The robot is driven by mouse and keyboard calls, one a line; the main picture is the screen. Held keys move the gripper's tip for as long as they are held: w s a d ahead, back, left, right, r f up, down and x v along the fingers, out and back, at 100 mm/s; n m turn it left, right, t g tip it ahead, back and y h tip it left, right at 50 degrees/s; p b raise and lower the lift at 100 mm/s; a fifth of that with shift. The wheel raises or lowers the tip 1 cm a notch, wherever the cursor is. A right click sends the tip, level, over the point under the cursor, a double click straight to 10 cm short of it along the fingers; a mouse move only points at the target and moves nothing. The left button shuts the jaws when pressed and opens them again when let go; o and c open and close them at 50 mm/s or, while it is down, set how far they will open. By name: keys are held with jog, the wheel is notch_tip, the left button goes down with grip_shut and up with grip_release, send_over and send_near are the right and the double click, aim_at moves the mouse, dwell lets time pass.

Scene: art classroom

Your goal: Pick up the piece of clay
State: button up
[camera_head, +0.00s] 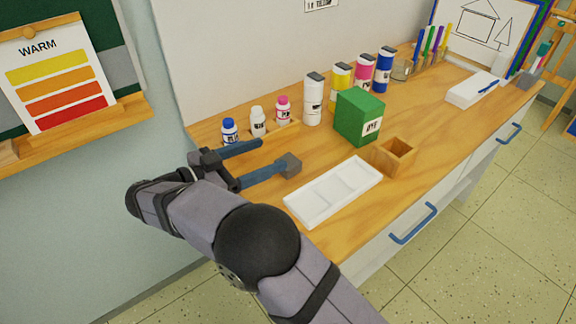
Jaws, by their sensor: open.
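My gripper (270,156) is open over the left end of the wooden counter, its two blue fingers spread apart and pointing right. A small grey block (291,163), which looks like the piece of clay, is at the tip of the lower finger. It overlaps that fingertip in the picture, and I cannot tell whether they touch. The space between the fingers looks empty.
A white sectioned tray (297,209) lies right of the gripper, near the front edge. Behind it stand a green box (352,112) and an open wooden box (381,157). Small paint bottles (257,122) and larger bottles line the wall.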

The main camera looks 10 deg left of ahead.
aim_at(276, 177)
notch_tip(276, 177, down, 6)
jog(key=shift+r, duration=0.1)
jog(key=shift+r+p+x, duration=0.15)
jog(key=shift+p+x, duration=0.1)
jog(key=shift+x, duration=0.7)
jog(key=shift+r+p+x, duration=0.1)
jog(key=shift+p+x, duration=0.1)
jog(key=shift+x, duration=0.7)
jog(key=shift+p+x, duration=0.35)
jog(key=shift+x, duration=1.55)
jog(key=shift+s+f, duration=0.1)
jog(key=shift+f, duration=0.1)
jog(key=c, duration=1.3)
